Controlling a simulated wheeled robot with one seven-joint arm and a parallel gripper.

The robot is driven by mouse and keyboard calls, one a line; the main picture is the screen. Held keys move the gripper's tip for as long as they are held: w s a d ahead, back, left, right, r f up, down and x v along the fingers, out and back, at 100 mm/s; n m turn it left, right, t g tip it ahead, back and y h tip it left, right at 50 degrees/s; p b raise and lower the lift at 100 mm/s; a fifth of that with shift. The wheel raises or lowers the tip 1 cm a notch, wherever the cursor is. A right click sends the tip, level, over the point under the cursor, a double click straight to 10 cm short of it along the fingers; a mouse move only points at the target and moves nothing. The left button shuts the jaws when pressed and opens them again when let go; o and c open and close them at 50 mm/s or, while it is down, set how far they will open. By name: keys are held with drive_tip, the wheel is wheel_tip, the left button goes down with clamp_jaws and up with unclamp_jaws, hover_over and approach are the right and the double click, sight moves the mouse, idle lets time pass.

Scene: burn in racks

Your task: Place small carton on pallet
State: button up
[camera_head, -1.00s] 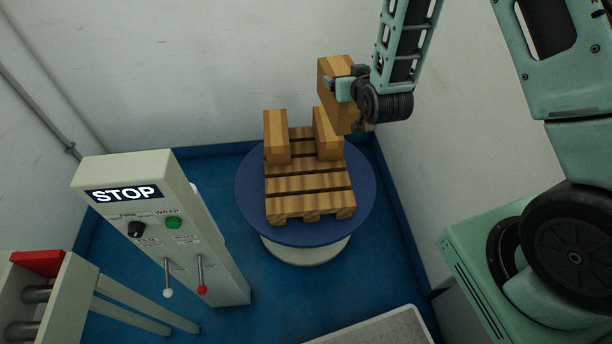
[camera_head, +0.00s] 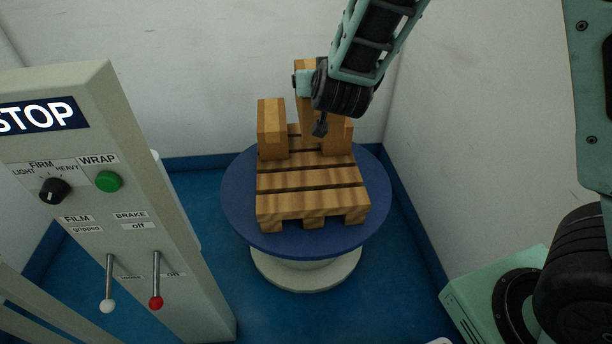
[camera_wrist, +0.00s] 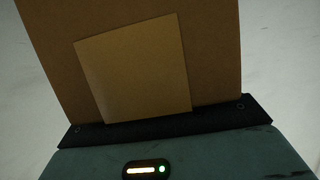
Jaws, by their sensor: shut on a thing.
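My gripper (camera_head: 303,84) is shut on a small brown carton (camera_head: 306,66), held upright at the back of the pallet, mostly hidden behind my wrist. In the wrist view the held carton (camera_wrist: 215,60) fills the middle, with a lighter square patch on it. The wooden pallet (camera_head: 310,205) lies on a round blue turntable (camera_head: 236,205). One carton (camera_head: 271,130) stands on the pallet's back left. Another carton (camera_head: 341,138) stands at its back right, partly hidden by my arm. I cannot tell whether the held carton touches the pallet or the other cartons.
A grey control post (camera_head: 130,190) with a STOP sign, a green button, a knob and two levers stands at the left. White walls (camera_head: 230,60) close in behind and to the right of the turntable. The front half of the pallet is bare.

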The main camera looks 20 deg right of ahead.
drive_tip(key=shift+s+a+f+b, duration=0.2)
drive_tip(key=shift+a+f+b, duration=0.35)
drive_tip(key=shift+b, duration=0.25)
drive_tip(key=shift+s+a+f+b, duration=0.15)
drive_tip(key=shift+a+f+b, duration=0.15)
drive_tip(key=shift+f+b, duration=0.65)
drive_tip(key=shift+b, duration=0.1)
wheel_tip(320, 180, down, 17)
drive_tip(key=b, duration=0.8)
drive_tip(key=shift+f, duration=0.15)
